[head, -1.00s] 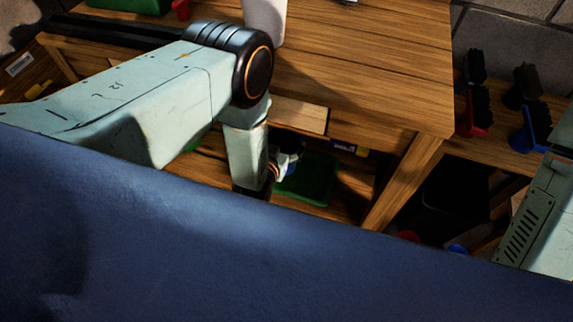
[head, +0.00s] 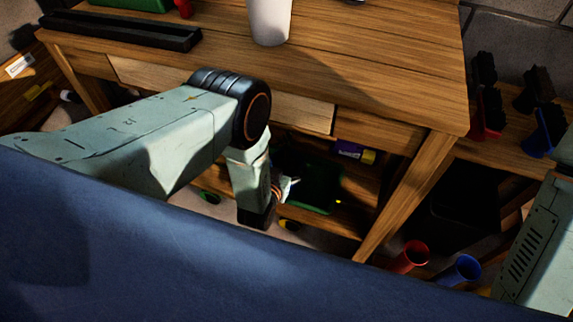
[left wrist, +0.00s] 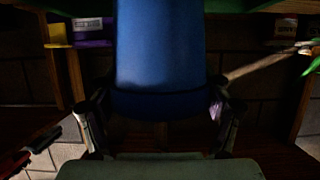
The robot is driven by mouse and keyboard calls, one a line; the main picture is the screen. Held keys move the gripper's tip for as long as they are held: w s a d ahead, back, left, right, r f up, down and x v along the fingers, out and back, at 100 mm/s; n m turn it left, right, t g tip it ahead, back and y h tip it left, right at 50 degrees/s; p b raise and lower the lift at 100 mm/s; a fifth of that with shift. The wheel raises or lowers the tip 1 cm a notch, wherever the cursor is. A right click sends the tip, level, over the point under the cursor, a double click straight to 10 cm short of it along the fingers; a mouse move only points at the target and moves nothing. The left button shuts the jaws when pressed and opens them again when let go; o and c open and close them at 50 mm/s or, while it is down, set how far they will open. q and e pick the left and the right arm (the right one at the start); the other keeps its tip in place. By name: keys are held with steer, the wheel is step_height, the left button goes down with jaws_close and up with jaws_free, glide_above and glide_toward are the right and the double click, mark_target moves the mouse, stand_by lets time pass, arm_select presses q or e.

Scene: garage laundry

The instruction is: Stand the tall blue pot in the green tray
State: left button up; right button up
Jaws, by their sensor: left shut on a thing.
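The tall blue pot (left wrist: 160,45) fills the middle of the left wrist view, between the fingers of my left gripper (left wrist: 160,112). The gripper is shut on it. In the head view my left gripper (head: 284,188) is under the workbench, mostly hidden by my arm, and the pot cannot be made out there. The green tray (head: 318,188) lies in shadow on the bench's lower level, just right of the gripper. A green edge crosses the top of the left wrist view; I cannot tell whether it is the tray. My right gripper is not in view.
The wooden workbench top (head: 370,75) overhangs the tray, and its front leg (head: 400,195) stands to the right. A white container (head: 268,20) stands on top. A red cup (head: 410,257) and a blue cup (head: 462,270) are low at right. Brushes (head: 540,115) stand farther right.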

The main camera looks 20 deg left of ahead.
arm_select(q)
steer(key=o, duration=1.6)
steer(key=shift+f, duration=0.1)
steer(key=shift+c, duration=0.2)
steer(key=shift+r+p, duration=0.3)
steer(key=p+v, duration=0.4)
steer(key=v, duration=0.8)
steer(key=shift+p, duration=0.3)
steer(key=shift+f, duration=0.1)
